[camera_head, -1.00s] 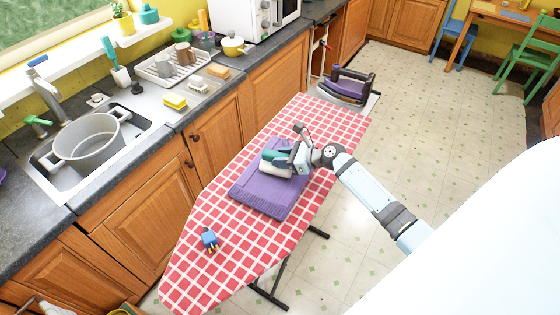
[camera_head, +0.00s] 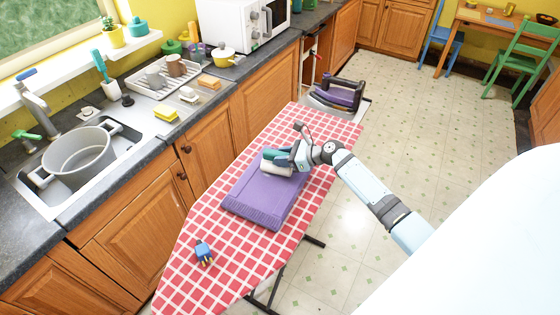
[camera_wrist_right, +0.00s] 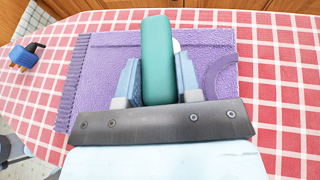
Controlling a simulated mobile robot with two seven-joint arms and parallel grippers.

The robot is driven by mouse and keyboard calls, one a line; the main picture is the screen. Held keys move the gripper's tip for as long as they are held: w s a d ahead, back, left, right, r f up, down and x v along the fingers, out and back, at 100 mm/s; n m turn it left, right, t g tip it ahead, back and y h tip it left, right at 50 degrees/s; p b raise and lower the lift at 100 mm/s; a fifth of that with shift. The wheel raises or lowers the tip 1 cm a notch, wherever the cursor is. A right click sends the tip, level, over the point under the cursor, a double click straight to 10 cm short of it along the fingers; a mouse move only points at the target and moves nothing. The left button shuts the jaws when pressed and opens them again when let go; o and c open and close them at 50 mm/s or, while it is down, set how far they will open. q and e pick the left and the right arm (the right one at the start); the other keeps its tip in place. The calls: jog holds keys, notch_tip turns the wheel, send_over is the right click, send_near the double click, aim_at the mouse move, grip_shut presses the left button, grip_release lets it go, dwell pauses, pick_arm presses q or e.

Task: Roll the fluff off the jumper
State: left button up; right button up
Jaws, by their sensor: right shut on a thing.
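A folded purple jumper (camera_head: 256,200) lies flat on the ironing board (camera_head: 222,245) with its red and white checked cover. It also shows in the right wrist view (camera_wrist_right: 100,75). My right gripper (camera_head: 287,157) is shut on the teal handle of a lint roller (camera_wrist_right: 157,50). The roller's pale cylinder (camera_head: 274,167) is over the far part of the jumper in the head view. I cannot tell whether it touches the cloth. No fluff can be made out on the jumper. My left gripper is not in view.
An iron (camera_head: 338,94) stands at the board's far end. A small blue plug-like object (camera_head: 204,252) lies on the near left part of the board. The counter with sink, pot (camera_head: 78,150) and dish rack (camera_head: 168,78) runs along the left.

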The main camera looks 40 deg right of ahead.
jog(key=shift+w+d, duration=0.2)
jog(key=shift+d, duration=0.25)
jog(key=shift+w+d, duration=0.2)
jog(key=shift+d, duration=0.25)
jog(key=shift+r+p, duration=0.75)
jog(key=shift+r, duration=2.75)
